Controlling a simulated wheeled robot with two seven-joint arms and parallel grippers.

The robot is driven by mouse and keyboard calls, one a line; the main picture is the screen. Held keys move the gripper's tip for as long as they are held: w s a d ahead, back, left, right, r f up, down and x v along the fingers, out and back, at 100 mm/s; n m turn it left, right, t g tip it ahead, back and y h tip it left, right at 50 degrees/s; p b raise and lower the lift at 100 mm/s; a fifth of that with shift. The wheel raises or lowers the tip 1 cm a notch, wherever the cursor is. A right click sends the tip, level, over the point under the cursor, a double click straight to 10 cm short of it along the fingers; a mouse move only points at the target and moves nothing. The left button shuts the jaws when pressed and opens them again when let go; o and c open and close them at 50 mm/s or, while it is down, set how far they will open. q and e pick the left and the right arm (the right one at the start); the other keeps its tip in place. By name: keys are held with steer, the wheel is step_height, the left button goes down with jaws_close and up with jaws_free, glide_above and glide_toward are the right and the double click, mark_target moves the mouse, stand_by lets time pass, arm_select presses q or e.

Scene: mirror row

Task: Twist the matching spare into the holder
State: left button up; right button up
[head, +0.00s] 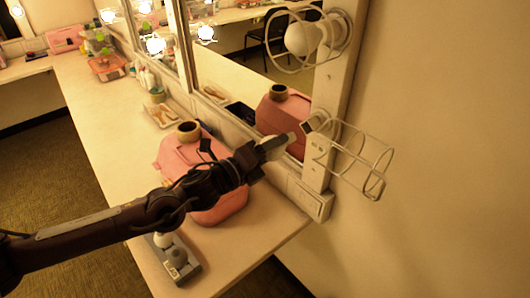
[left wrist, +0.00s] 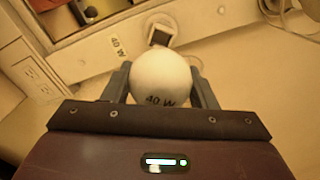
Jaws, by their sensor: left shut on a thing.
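My left gripper (head: 268,152) is shut on a white bulb (left wrist: 160,78) marked "40 W", which sits between both fingers in the left wrist view. In the head view the bulb is mostly hidden by the gripper. The holder (left wrist: 160,35) is on the mirror's frame strip just beyond the bulb, with a dark square opening and a "40 W" label (left wrist: 118,47) beside it. A gap seems to show between bulb and holder. In the head view an open wire cage (head: 372,180) stands out from the holder. My right gripper is not in view.
A grey tray (head: 188,272) with bulbs lies at the counter's front edge. A pink case (head: 225,208) with a tape roll (head: 189,131) on top stands beneath my left arm. A caged bulb (head: 303,38) is higher on the frame. An outlet (left wrist: 38,72) is left of the holder.

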mark_target(294, 137)
arm_select(q)
steer(key=shift+x, duration=1.95)
steer(key=shift+b, duration=0.4)
steer(key=shift+b, duration=0.5)
stand_by(0.8)
steer(key=shift+b+x, duration=0.95)
steer(key=shift+x, duration=0.95)
stand_by(1.6)
steer(key=shift+f+m+b, duration=0.1)
steer(key=shift+m+b, duration=0.7)
steer(key=shift+b, duration=0.3)
